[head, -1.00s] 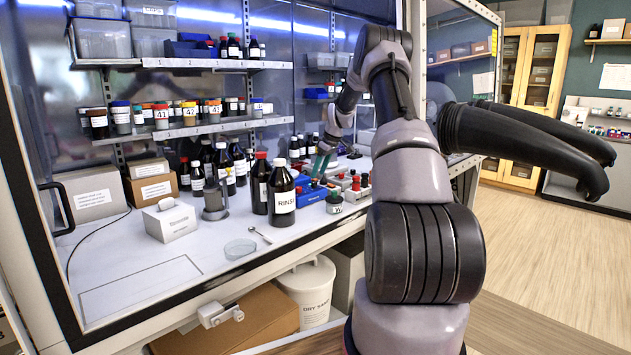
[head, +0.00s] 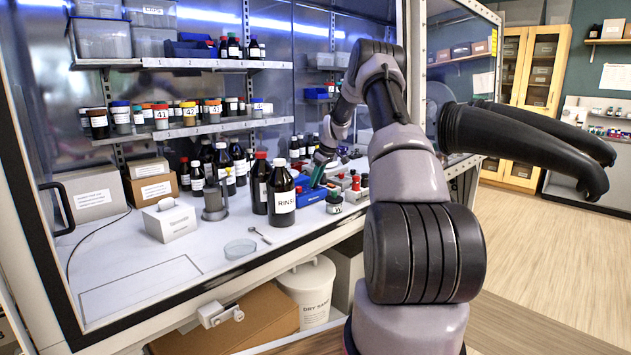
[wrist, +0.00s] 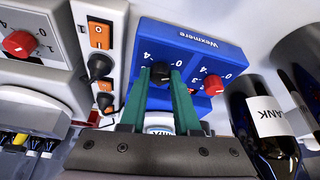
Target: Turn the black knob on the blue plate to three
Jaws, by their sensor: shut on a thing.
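The blue plate (wrist: 215,62) fills the middle of the wrist view, with white numbers and lettering on its face. It also shows in the head view (head: 312,196), low in the cabinet beside the dark bottles. The black knob (wrist: 160,70) sits on the plate between the two green fingertips. My gripper (wrist: 160,76) is shut on this knob, one finger on each side. The number 4 shows to the knob's left and 0 to its right; the fingers hide part of its scale. A red knob (wrist: 213,85) is on the same plate, just right of the fingers.
A dark bottle (wrist: 262,115) stands close to the right of the plate. Black plugs (wrist: 99,66) sit in orange-switched sockets on the left, near a grey panel with another red knob (wrist: 19,44). In the head view, the RINSE bottle (head: 282,198) stands left of the plate.

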